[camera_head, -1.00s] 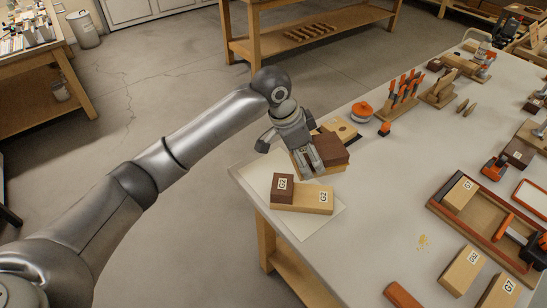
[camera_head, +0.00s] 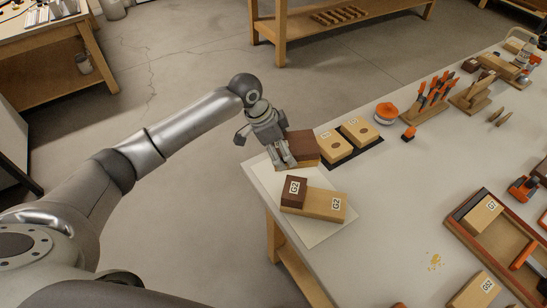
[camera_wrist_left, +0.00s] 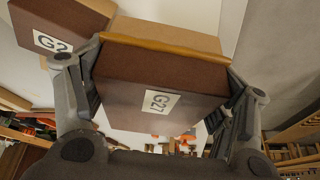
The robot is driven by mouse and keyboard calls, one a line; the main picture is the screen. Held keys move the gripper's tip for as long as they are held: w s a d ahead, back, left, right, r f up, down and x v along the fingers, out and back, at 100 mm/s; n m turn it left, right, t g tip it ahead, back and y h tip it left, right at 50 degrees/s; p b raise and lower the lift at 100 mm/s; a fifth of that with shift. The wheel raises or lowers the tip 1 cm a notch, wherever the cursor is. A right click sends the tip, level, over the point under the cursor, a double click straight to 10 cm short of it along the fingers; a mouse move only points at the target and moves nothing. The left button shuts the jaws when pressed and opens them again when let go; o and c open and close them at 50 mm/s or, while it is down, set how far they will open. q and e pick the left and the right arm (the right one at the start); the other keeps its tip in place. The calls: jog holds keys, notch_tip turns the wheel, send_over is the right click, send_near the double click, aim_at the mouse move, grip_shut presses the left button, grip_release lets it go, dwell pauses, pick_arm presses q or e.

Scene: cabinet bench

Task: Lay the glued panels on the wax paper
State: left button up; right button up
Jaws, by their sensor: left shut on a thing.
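The white wax paper (camera_head: 318,234) lies at the near left corner of the bench. A two-tone glued panel (camera_head: 326,204), dark brown block on light wood and labelled G2, lies on it. My left gripper (camera_head: 285,162) is shut on a second dark-brown and light-wood panel (camera_head: 302,144), at the paper's far edge. Whether that panel touches the paper is unclear. In the left wrist view the held panel (camera_wrist_left: 125,85) sits between both fingers, its label facing the camera; the other panel's dark block (camera_wrist_left: 60,28) is at the upper left. My right gripper is not in view.
An orange-topped round tin (camera_head: 386,113), a rack of orange clamps (camera_head: 432,95) and a framed tray (camera_head: 495,245) stand farther right.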

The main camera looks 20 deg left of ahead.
aim_at(273, 169)
pick_arm(q)
jog(key=shift+a+f, duration=0.95)
jog(key=shift+f, duration=0.05)
jog(key=f, duration=0.1)
jog(key=f+p, duration=0.1)
jog(key=f, duration=0.1)
jog(key=shift+a, duration=0.35)
jog(key=shift+f, duration=0.45)
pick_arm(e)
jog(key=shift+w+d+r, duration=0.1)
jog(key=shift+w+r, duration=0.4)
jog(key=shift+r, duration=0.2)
pick_arm(q)
jog(key=o, duration=1.1)
jog(key=shift+s+f, duration=0.1)
jog(key=shift+f, duration=0.05)
jog(key=shift+o, duration=0.2)
jog(key=v, duration=1.2)
jog(key=shift+b, duration=0.35)
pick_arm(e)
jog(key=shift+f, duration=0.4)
